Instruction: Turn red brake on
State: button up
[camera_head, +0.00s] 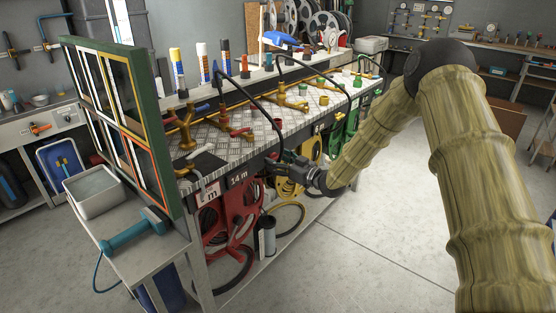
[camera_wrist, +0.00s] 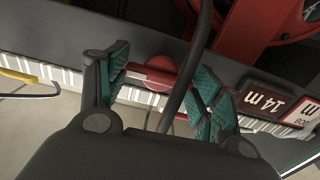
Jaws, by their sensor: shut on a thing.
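The red brake (camera_wrist: 152,78), a round red knob with a short red bar across it, sits on the dark front rail of the bench. It shows between my gripper's (camera_wrist: 160,84) two teal-padded fingers in the wrist view. My gripper is shut on the brake, with one finger to each side of the bar. In the head view my gripper (camera_head: 280,162) is at the bench's front edge, just right of the "14 m" label (camera_head: 238,180), and covers the brake. The red hose reel (camera_head: 232,213) hangs below the bench top.
A dark hose (camera_wrist: 199,45) passes close to the right finger in the wrist view. A yellow reel (camera_head: 290,187) stands right of the red one. Brass fittings crowd the bench top (camera_head: 222,152). The floor (camera_head: 375,240) in front is clear.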

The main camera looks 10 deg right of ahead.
dwell(0.3)
jog(key=o, duration=1)
jog(key=shift+d, duration=0.1)
jog(key=shift+o, duration=0.2)
jog(key=v, duration=1.2)
